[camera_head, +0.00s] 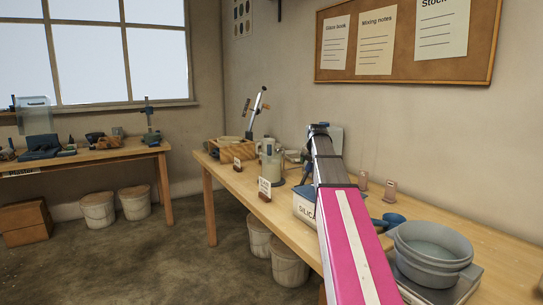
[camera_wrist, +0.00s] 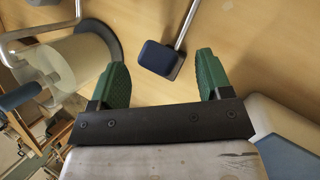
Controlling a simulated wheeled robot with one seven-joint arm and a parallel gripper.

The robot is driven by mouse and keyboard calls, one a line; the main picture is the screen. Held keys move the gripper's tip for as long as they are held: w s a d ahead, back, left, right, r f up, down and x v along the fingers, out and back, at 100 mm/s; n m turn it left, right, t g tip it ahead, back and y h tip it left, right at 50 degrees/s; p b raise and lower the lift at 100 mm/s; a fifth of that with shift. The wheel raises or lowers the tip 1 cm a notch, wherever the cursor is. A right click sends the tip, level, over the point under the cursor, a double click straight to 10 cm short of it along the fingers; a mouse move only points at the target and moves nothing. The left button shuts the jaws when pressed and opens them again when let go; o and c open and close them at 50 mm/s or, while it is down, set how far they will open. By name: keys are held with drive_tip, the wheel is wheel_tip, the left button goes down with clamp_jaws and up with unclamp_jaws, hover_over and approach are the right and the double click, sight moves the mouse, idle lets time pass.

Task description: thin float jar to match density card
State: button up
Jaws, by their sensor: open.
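A pale jar (camera_head: 270,168) with a grey base or foot stands on the long bench, left of my arm in the head view. A translucent cylindrical vessel with a light handle, probably this jar (camera_wrist: 85,60), is at the upper left of the wrist view. Small white cards in wooden stands, one in front of the jar (camera_head: 264,187) and one further left (camera_head: 238,163), are too small to read. My gripper (camera_wrist: 161,62) is open over the bench. A metal rod with a dark blue block end (camera_wrist: 158,59) shows between the green fingers; nothing is gripped. My arm hides the gripper in the head view.
A box marked SILICA (camera_head: 305,208) stands beside my arm. Stacked grey basins (camera_head: 432,243) and a blue scoop (camera_head: 388,220) are at right. A wooden crate (camera_head: 236,151) is at the bench's far end. Buckets (camera_head: 289,262) stand below. A white-blue object (camera_wrist: 285,135) is right of my gripper.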

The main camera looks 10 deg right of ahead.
drive_tip(key=shift+v, duration=2.1)
